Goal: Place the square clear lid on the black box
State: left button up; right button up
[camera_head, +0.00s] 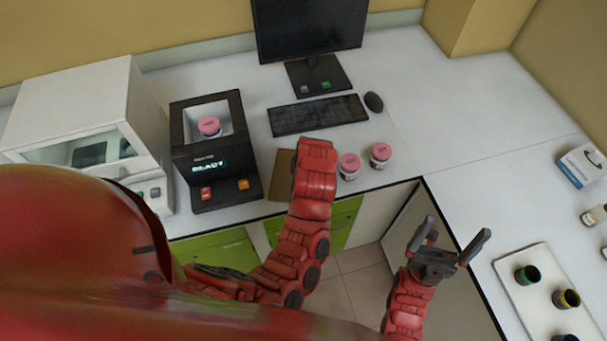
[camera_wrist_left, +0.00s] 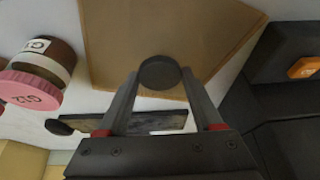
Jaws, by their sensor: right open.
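The square lid shows as a flat brownish see-through panel with a round black knob (camera_wrist_left: 159,73) in the left wrist view. Part of the lid (camera_head: 281,178) shows in the head view beside the black box, at the counter's front edge, partly hidden by my left arm. My left gripper (camera_wrist_left: 160,78) has its fingers on either side of the knob; whether they press on it is unclear. The black box (camera_head: 214,150) stands to the left of the lid, its top open, with a pink-capped jar (camera_head: 209,126) inside. My right gripper (camera_head: 447,240) is open and empty, away from the lid.
Two pink-capped jars (camera_head: 349,166) (camera_head: 381,154) stand right of the lid. The keyboard (camera_head: 318,114), mouse (camera_head: 374,102) and monitor (camera_head: 310,30) are behind. A white instrument (camera_head: 90,110) stands left of the box. A white tray (camera_head: 512,266) with coloured cups lies on the right counter.

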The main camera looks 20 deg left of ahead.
pick_arm(q)
grip_shut()
jog(key=shift+r, duration=0.1)
